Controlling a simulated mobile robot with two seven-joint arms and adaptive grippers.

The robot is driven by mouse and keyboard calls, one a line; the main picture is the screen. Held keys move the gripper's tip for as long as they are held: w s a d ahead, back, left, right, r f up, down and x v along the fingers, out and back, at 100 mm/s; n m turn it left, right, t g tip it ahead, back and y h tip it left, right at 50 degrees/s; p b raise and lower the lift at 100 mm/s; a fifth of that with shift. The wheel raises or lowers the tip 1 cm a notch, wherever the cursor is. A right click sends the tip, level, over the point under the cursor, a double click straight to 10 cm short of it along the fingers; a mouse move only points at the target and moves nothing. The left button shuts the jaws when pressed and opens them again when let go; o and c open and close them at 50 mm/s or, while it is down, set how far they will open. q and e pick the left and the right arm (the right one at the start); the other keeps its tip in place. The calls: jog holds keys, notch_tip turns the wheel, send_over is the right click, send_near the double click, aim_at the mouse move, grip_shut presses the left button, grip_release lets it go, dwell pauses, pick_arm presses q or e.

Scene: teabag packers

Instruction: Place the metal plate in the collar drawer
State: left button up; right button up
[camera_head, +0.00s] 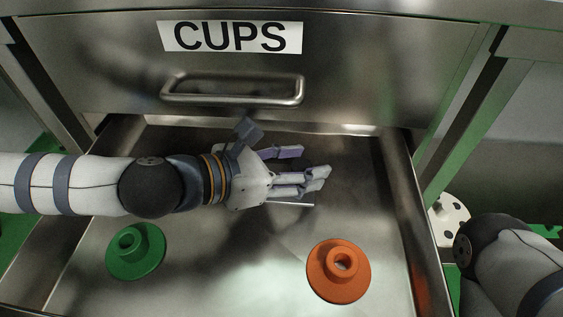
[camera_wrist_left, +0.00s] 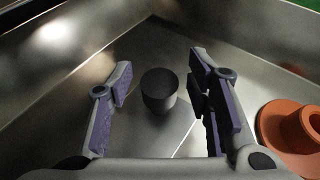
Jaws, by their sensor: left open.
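An open metal drawer (camera_head: 205,285) holds a green flanged collar (camera_head: 136,250) on the left and an orange one (camera_head: 338,270) on the right. The orange collar (camera_wrist_left: 296,132) also shows at the right of the left wrist view. My left gripper (camera_head: 308,163) is open inside the drawer, near its back. Between and beyond its fingers in the wrist view is a dark, round, cup-like piece (camera_wrist_left: 159,92). It seems to stand on a flat grey metal plate (camera_wrist_left: 178,132), whose thin edge shows below the fingers in the head view (camera_head: 292,204). My right gripper is out of frame.
A closed drawer labelled CUPS (camera_head: 240,72), with a bar handle (camera_head: 232,90), overhangs the open drawer's back. A white disc with dark spots (camera_head: 448,214) is outside the drawer's right wall. The drawer's front middle is bare.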

pick_arm(q)
jog(key=p+v, duration=0.2)
jog(key=v, duration=0.9)
jog(key=shift+s+a+r, duration=0.15)
jog(key=shift+a, duration=0.05)
